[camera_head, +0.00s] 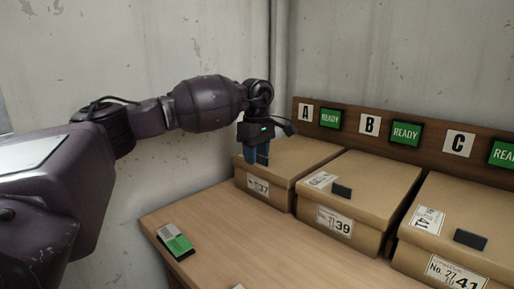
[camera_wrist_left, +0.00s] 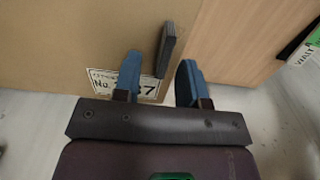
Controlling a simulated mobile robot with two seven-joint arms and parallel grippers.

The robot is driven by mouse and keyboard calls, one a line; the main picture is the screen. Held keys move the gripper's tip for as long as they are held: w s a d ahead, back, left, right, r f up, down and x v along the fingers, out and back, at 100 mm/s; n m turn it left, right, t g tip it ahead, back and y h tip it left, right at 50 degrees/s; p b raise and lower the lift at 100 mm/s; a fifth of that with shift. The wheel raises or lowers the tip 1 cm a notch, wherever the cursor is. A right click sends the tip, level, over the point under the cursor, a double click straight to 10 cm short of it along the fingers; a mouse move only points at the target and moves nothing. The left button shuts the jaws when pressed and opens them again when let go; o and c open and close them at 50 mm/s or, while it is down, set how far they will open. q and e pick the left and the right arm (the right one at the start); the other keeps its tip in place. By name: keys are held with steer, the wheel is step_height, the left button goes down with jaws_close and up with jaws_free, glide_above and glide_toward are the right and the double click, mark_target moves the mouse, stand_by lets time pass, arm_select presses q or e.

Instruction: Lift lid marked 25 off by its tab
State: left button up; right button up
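No lid marked 25 can be read in either view. My left gripper (camera_head: 257,150) is over the front of this lid, fingers pointing down. In the left wrist view the blue fingers (camera_wrist_left: 158,65) are apart, one on each side of the tab (camera_wrist_left: 166,48), with gaps visible. The gripper partly hides the lid's front left. My right gripper is in neither view.
A box marked 39 (camera_head: 340,236) and a box marked 41 (camera_head: 412,262) stand to the right, lids on, tabs at the front. Behind is a board (camera_head: 338,135) with A, B, C signs and green READY screens.

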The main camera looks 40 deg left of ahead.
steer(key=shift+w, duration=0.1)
arm_select(q)
jaws_close()
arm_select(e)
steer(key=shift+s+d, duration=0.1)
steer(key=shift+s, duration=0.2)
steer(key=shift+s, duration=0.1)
arm_select(q)
steer(key=shift+r, duration=0.15)
steer(key=shift+r+p, duration=0.35)
steer(key=shift+r, duration=0.6)
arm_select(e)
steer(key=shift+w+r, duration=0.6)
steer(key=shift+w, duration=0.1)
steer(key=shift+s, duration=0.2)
